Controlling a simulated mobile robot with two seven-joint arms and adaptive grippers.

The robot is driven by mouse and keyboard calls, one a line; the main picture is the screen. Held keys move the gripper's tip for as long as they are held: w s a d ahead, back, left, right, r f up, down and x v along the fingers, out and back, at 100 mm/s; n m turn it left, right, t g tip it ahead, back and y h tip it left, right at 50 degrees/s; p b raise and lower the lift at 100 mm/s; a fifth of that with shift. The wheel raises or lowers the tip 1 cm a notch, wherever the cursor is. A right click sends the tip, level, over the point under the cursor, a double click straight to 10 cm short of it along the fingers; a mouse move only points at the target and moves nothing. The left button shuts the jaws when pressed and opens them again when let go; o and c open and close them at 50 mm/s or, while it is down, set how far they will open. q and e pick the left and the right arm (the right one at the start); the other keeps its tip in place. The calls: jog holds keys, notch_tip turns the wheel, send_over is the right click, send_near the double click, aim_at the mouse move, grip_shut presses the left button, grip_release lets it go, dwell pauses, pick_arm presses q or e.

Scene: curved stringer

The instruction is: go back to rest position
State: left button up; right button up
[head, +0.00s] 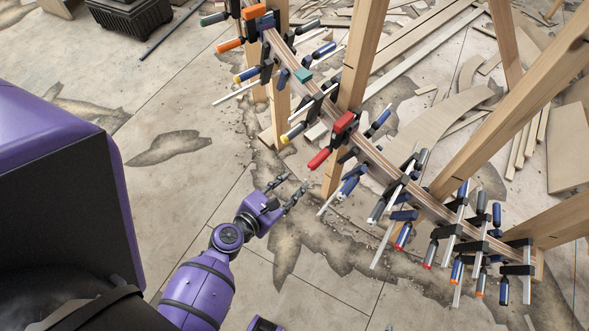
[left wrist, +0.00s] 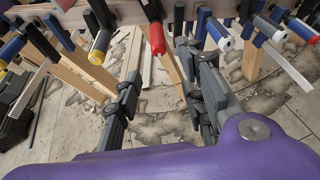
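My left gripper (head: 289,187) is in the middle of the head view, with its fingers apart and nothing between them. It also shows in the left wrist view (left wrist: 160,80), where floor and wood strips are seen through the gap. The curved wooden stringer (head: 375,158) runs from upper left to lower right, lined with several bar clamps. A clamp with a red handle (head: 318,159) is just beyond my left gripper, apart from it. That red handle also shows in the left wrist view (left wrist: 157,39). My right gripper is not in view.
Wooden posts (head: 360,55) hold up the stringer. Clamp handles and bars jut out toward my left arm. Curved offcuts (head: 440,125) and boards lie on the floor behind. A dark ribbed container (head: 128,17) stands at the upper left. The cracked floor (head: 190,190) left of my gripper is clear.

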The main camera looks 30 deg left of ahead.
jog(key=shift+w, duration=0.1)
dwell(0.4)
pick_arm(q)
jog(key=s+m+g+y+p, duration=0.1)
jog(key=s+m+g+p, duration=0.1)
jog(key=s+m, duration=0.8)
jog(key=s+m+g+y+p, duration=0.1)
jog(key=s+m+p, duration=0.3)
jog(key=s+m, duration=0.7)
jog(key=m+g, duration=0.1)
jog(key=m, duration=0.9)
jog(key=shift+r+m+g, duration=0.35)
jog(key=shift+m+g, duration=0.05)
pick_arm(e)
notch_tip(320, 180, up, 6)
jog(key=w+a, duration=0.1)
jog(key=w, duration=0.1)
pick_arm(q)
jog(key=shift+s+d, duration=0.1)
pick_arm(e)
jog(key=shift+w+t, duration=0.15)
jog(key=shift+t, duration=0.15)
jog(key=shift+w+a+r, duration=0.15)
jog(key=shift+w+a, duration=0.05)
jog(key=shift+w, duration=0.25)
